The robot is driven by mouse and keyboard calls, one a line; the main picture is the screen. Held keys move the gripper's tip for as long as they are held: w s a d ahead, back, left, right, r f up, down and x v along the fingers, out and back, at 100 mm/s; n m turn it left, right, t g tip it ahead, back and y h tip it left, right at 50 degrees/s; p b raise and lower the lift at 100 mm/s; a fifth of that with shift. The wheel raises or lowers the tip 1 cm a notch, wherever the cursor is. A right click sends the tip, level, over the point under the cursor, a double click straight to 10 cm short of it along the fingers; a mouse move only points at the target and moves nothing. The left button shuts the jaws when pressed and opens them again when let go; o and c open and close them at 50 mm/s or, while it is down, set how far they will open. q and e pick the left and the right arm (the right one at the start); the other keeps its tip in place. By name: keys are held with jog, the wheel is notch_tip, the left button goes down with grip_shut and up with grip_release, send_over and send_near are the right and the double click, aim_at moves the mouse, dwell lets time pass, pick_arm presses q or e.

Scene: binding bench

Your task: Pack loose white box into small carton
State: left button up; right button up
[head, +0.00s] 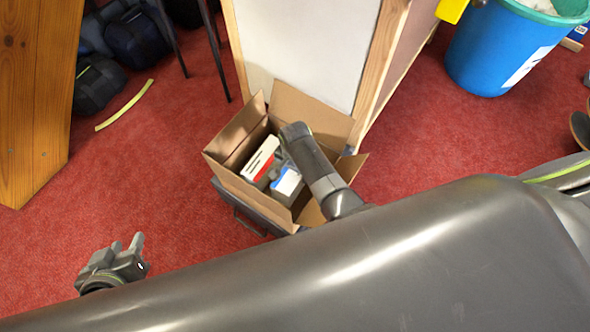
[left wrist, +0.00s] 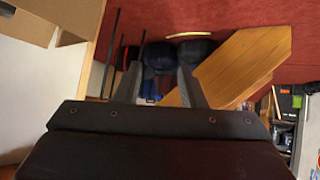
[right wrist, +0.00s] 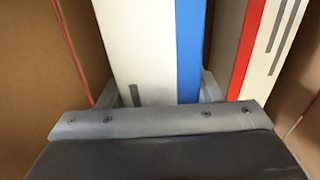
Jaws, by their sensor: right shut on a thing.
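The small carton (head: 236,186) stands open with its flaps up, and its cardboard walls show in the right wrist view (right wrist: 25,70). My right gripper (right wrist: 168,92) is inside the carton, shut on a white box with a blue stripe (right wrist: 150,45). That box also shows in the head view (head: 286,181), low between the carton walls. Its underside is hidden. A white box with a red stripe (head: 261,157) stands beside it in the carton, also visible in the right wrist view (right wrist: 275,45). My left gripper (head: 127,245) is open and empty, left of the carton over the floor.
The carton rests on a dark support (head: 245,212) beside a white panel with wooden edges (head: 305,45). A blue bin (head: 500,45) stands at the upper right. A wooden board (head: 35,100) and dark bags (head: 135,40) are at the left.

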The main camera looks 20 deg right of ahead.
pick_arm(q)
jog(key=shift+w+a+r+t+y, duration=0.15)
jog(key=shift+w+a+r+t, duration=0.1)
jog(key=shift+w+r+t, duration=0.55)
jog(key=shift+w+a+r+t+y, duration=0.2)
jog(key=shift+w+r+t, duration=0.5)
jog(key=shift+r, duration=0.25)
pick_arm(e)
jog(key=shift+f, duration=0.5)
jog(key=o, duration=1.1)
pick_arm(q)
jog(key=shift+f, duration=0.1)
pick_arm(e)
jog(key=shift+o, duration=0.2)
